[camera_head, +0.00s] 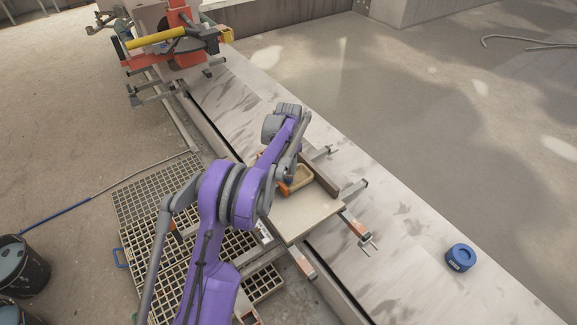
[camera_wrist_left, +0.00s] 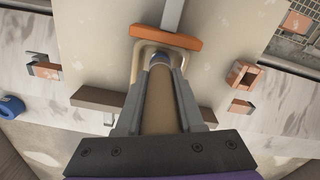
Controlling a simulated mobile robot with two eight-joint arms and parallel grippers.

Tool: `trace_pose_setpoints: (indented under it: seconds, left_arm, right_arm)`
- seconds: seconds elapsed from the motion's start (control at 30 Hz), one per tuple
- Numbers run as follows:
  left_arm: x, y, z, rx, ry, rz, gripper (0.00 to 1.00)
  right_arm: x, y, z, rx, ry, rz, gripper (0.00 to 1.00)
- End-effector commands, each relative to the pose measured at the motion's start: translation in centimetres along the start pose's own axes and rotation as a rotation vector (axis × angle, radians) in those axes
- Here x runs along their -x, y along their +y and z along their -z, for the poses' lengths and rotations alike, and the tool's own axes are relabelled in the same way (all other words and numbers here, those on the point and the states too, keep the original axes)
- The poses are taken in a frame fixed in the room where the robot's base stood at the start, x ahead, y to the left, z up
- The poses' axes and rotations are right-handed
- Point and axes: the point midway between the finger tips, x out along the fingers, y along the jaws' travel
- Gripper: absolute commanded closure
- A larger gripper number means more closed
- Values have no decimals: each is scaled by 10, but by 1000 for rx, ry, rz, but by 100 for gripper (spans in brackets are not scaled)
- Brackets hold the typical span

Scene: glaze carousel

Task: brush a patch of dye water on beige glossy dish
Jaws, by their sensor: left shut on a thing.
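The beige glossy dish (camera_head: 301,177) lies on a pale board (camera_head: 305,218) over the stone slab, partly hidden by my arm. Its rim also shows in the left wrist view (camera_wrist_left: 137,50), with an orange clamp pad (camera_wrist_left: 167,38) at its far side. My left gripper (camera_head: 289,176) is over the dish, its fingers hidden in the head view. In the wrist view it is shut on a brown, handle-like brush (camera_wrist_left: 160,102) with a dark blue end (camera_wrist_left: 159,59) over the dish. I cannot tell if that end touches. No dye patch is discernible. My right gripper is not in view.
Orange-padded clamps (camera_head: 357,226) grip the board's edges. A blue round container (camera_head: 460,257) sits on the slab at right. Grating (camera_head: 150,190) and black buckets (camera_head: 22,268) are at left; a red-and-yellow machine (camera_head: 178,40) is at the back.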

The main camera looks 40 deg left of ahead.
Motion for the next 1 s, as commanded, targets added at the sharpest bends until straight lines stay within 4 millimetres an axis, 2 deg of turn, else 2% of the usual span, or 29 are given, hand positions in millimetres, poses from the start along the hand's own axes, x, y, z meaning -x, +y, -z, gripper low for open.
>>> trace_pose_setpoints:
  seconds: [1.0]
  left_arm:
    - [-10,0,0,0,0,0,100]
  right_arm:
    - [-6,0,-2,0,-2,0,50]
